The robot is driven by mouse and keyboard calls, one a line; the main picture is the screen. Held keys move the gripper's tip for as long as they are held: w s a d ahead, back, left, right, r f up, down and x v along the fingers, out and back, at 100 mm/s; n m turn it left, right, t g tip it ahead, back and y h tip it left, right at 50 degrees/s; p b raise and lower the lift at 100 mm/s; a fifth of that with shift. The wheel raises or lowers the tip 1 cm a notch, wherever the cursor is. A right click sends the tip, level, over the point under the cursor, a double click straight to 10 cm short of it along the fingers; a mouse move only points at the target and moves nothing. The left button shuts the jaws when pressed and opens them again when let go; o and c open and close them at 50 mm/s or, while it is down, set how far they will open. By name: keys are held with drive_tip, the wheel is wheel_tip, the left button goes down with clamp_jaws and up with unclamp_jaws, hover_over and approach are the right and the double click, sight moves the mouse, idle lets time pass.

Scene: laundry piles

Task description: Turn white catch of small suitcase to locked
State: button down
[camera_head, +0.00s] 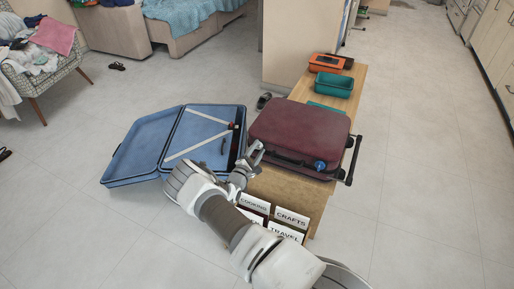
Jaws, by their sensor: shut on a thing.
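The small suitcase (300,128) is maroon and lies closed on a wooden bench. My gripper (255,153) is at the left end of its front side, with the jaws shut at the suitcase's edge. The white catch cannot be made out; the jaws cover the spot where they meet the suitcase, so its turn position is hidden. A dark handle (289,160) runs along the front side, to the right of my gripper. A round blue piece (320,165) sits near the right front corner.
An open blue suitcase (139,142) lies on the floor to the left. Labelled boxes (291,217) stand in front of the maroon suitcase, close to my arm. Orange (326,63) and teal (334,86) bins are at the bench's (357,88) far end. The floor at right is clear.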

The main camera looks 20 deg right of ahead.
drive_tip(key=m+p, duration=0.1)
drive_tip(key=m, duration=0.2)
drive_tip(key=shift+f+m, duration=0.15)
drive_tip(key=shift+m, duration=0.15)
drive_tip(key=shift+f+m+p, duration=0.25)
drive_tip(key=shift+m+p, duration=0.25)
drive_tip(key=shift+m, duration=1.1)
drive_tip(key=shift+c, duration=2.1)
unclamp_jaws()
drive_tip(key=shift+s, duration=0.1)
drive_tip(key=p+v, duration=0.3)
drive_tip(key=v, duration=1.4)
drive_tip(key=shift+a+r, duration=0.1)
drive_tip(key=shift+r, duration=0.1)
